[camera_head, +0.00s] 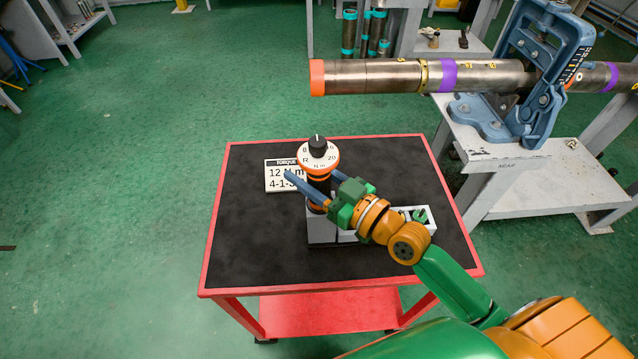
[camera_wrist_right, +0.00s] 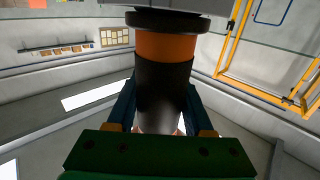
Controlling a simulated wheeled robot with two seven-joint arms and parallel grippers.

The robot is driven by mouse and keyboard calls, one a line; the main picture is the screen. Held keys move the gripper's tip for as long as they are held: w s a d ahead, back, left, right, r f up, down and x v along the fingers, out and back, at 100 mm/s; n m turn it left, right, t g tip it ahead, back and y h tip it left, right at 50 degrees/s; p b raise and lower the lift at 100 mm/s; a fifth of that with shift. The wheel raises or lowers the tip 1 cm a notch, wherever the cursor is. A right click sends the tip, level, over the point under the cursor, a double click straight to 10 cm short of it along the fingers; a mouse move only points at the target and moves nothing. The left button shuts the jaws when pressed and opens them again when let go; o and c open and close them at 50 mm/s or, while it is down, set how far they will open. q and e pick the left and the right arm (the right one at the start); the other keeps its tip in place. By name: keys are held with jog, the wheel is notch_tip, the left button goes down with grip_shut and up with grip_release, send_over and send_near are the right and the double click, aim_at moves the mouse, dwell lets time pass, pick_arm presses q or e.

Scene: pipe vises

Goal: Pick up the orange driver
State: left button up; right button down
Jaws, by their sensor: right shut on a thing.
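The orange driver (camera_head: 318,157) stands upright over the red-rimmed cart, with a white dial face, a black knob on top and a black body with orange bands. My right gripper (camera_head: 312,180) reaches in from the right, its blue fingers shut on the driver's body below the dial. In the right wrist view, the driver's black grip and orange band (camera_wrist_right: 167,46) fill the space between the fingers (camera_wrist_right: 160,115). A grey holder block (camera_head: 321,231) is directly below the driver. I cannot tell whether the driver's lower end still sits in it. My left gripper is not in view.
A torque sign reading 12 N m (camera_head: 279,173) stands behind the driver, partly covered by a finger. The cart's black top (camera_head: 245,240) is clear at left. A steel pipe (camera_head: 390,75) in a blue vise (camera_head: 552,75) overhangs behind, at right.

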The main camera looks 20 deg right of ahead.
notch_tip(320, 180, up, 14)
jog(key=p, duration=1.4)
jog(key=shift+w, duration=0.15)
jog(key=shift+r, duration=2)
